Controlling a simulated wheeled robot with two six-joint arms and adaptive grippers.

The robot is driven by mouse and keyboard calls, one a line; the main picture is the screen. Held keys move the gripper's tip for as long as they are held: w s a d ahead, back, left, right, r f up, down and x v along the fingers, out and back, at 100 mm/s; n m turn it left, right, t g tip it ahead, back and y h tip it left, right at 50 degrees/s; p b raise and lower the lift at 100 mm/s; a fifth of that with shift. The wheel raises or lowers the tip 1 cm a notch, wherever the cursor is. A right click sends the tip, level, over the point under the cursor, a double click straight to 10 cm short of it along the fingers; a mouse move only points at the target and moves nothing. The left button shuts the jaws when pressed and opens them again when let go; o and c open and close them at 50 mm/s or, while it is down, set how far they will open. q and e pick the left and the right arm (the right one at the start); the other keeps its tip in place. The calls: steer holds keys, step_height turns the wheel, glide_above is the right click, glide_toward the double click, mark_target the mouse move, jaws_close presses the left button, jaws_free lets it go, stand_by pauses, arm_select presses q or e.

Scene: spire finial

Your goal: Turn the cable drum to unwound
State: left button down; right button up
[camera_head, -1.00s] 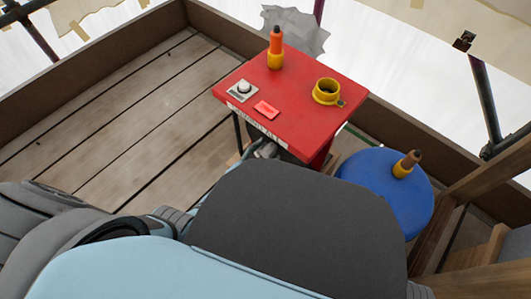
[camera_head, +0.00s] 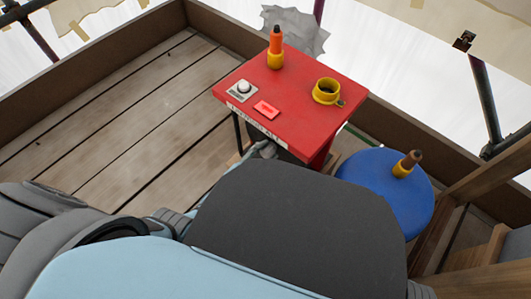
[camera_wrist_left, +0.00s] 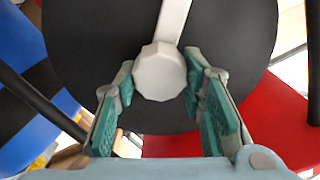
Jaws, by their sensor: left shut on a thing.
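The cable drum is a black disc (camera_wrist_left: 85,45) with a white crank arm and a pale faceted knob (camera_wrist_left: 160,72) in the left wrist view. My left gripper (camera_wrist_left: 160,90) is shut on this knob, with a green-padded finger on each side. In the head view the left gripper (camera_head: 264,150) is a small grey shape at the front edge of the red table, mostly hidden by my own arm. The drum is largely hidden there, below the tabletop. My right gripper is not in view.
The red table (camera_head: 310,108) carries an orange-and-yellow finial piece (camera_head: 276,48), a yellow ring socket (camera_head: 326,91), a white-button box (camera_head: 243,90) and a lit red panel (camera_head: 266,109). A blue round stool (camera_head: 385,195) stands right. Plank floor (camera_head: 110,110) is clear at left.

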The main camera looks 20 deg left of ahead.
arm_select(q)
steer(key=shift+s+d+f+m, duration=0.1)
steer(key=shift+f+m, duration=0.05)
steer(key=shift+m, duration=1.95)
steer(key=c, duration=1)
jaws_free()
steer(key=shift+c, duration=0.2)
steer(key=v, duration=1.2)
